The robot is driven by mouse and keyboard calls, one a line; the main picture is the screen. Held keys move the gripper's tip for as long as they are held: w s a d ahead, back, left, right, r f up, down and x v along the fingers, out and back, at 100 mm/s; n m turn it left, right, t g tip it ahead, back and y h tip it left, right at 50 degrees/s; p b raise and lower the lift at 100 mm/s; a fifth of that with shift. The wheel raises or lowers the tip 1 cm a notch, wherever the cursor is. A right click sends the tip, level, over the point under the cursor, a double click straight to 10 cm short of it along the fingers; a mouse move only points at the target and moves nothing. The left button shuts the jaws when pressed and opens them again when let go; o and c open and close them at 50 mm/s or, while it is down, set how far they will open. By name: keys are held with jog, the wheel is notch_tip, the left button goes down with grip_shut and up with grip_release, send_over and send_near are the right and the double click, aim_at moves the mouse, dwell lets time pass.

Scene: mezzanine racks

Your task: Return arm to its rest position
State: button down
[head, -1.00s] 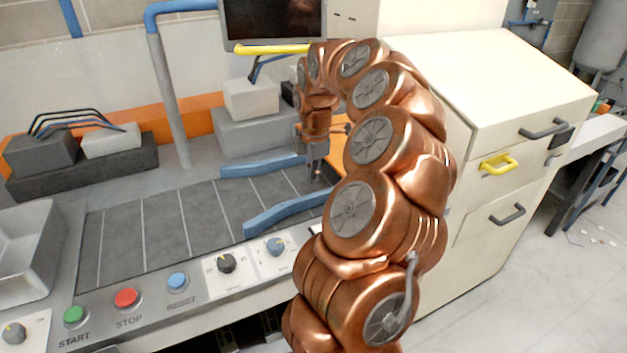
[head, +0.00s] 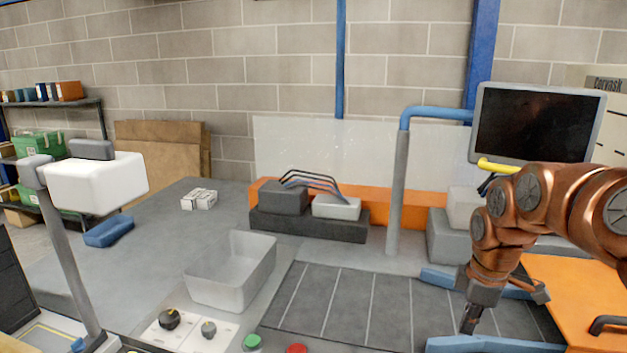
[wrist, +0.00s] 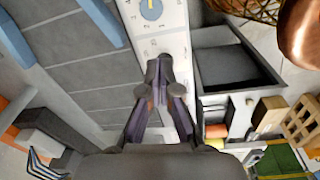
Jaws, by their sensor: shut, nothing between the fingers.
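My copper arm reaches in from the right of the head view, bent downward at the wrist. My gripper (head: 468,326) points down over the right part of the dark slatted conveyor bed, near the blue guide rails (head: 455,278). In the wrist view my gripper (wrist: 164,62) shows with its fingers together and nothing between them. Below it there are a pale control panel strip (wrist: 172,45) with a blue dial (wrist: 151,9), and the conveyor bed (wrist: 75,55) to the left.
A monitor (head: 535,122) and its grey-blue post (head: 396,195) stand close behind my arm. A grey tray (head: 232,272) sits left of the conveyor. An orange surface (head: 580,305) lies at the right. A white-headed stand (head: 97,183) is far left. The bench's left part is mostly clear.

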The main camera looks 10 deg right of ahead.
jog(key=s+a+f+m+g, duration=0.1)
jog(key=s+a+f+m, duration=0.1)
jog(key=s+a+m, duration=0.3)
jog(key=s+a+f+m+g, duration=0.1)
jog(key=s+a+m, duration=0.5)
jog(key=s+a, duration=0.7)
jog(key=s+f, duration=0.1)
jog(key=s, duration=0.4)
jog(key=shift+f+g, duration=0.3)
jog(key=shift+f, duration=0.05)
jog(key=shift+m, duration=0.3)
